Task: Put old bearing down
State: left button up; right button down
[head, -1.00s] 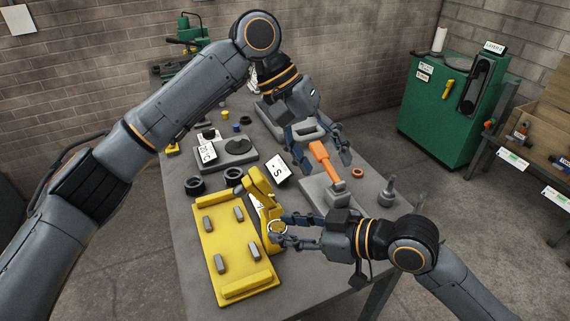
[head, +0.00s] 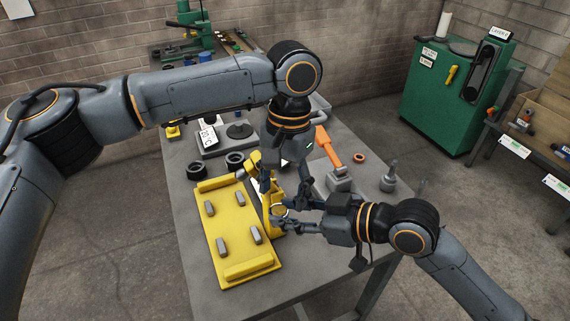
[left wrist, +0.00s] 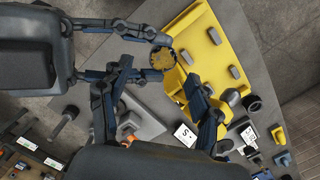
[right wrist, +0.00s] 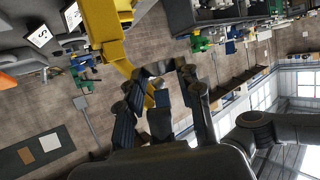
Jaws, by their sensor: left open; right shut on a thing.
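The old bearing, a small round ring with a dull yellow-brown face (left wrist: 162,59), is between the fingertips of my right gripper (head: 280,218). The right gripper is shut on it and holds it beside a yellow upright part (head: 271,222) at the right side of the yellow plate; I cannot tell whether they touch. In the right wrist view the fingers (right wrist: 160,70) mostly hide the ring. My left gripper (head: 287,188) is open and empty, pointing down just above and behind the right fingers. Its spread fingers (left wrist: 155,105) also show in the left wrist view.
The yellow plate (head: 228,236) with several grey blocks lies at the table's front left. The front right tabletop is partly clear.

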pick_arm(q)
jog(key=shift+s+a+f, duration=0.1)
jog(key=shift+s+f, duration=0.1)
jog(key=shift+f, duration=1.55)
jog(key=c, duration=1.3)
pick_arm(e)
jog(key=c, duration=0.8)
grip_release()
